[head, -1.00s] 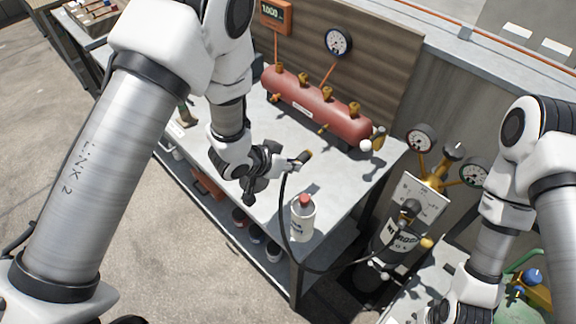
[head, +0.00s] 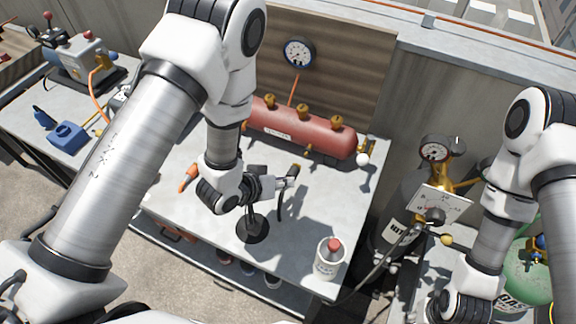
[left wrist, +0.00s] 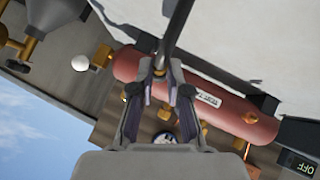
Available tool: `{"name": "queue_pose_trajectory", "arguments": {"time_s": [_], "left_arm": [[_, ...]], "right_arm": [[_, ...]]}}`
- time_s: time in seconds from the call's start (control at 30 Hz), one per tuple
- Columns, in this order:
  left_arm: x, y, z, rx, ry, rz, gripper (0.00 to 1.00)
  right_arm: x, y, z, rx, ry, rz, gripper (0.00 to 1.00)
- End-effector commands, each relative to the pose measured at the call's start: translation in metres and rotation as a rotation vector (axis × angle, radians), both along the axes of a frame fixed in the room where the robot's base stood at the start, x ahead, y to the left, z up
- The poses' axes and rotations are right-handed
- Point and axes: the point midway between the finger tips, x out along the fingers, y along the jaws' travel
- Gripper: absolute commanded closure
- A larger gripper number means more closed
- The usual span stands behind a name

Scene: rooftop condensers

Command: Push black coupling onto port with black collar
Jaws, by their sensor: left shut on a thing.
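My left gripper (head: 284,183) is shut on the dark hose coupling (head: 293,171) above the bench, in front of the red manifold (head: 285,134). The black hose (head: 289,205) hangs down from it. In the left wrist view the coupling (left wrist: 158,68) sits between the fingers, with the hose (left wrist: 178,30) running up the picture. Brass ports (head: 303,111) stand along the manifold's top, apart from the coupling. I cannot tell which port has the black collar. My right arm shows at the right, but its gripper is out of view.
A white bottle with a red cap (head: 330,260) stands near the bench's front right corner. A round gauge (head: 299,53) is on the board behind the manifold. A gauge panel (head: 440,203) and a dark cylinder (head: 396,232) stand right of the bench.

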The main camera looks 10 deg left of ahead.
Motion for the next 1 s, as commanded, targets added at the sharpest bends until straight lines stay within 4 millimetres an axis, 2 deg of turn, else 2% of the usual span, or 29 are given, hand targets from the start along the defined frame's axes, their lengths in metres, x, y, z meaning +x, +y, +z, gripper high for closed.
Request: {"name": "queue_pose_trajectory", "arguments": {"time_s": [0.17, 0.37, 1.0], "left_arm": [[-0.012, 0.004, -0.014, -0.063, 0.014, 0.014, 1.0], [-0.012, 0.003, -0.016, -0.105, 0.017, 0.011, 1.0], [0.035, -0.007, -0.016, -0.104, 0.016, 0.01, 1.0]], "right_arm": [[0.0, 0.0, 0.002, 0.0, 0.0, 0.0, 0.6], [0.0, 0.0, 0.002, 0.0, 0.0, 0.0, 0.6], [0.0, 0.0, -0.002, 0.0, 0.0, 0.0, 0.6]]}}
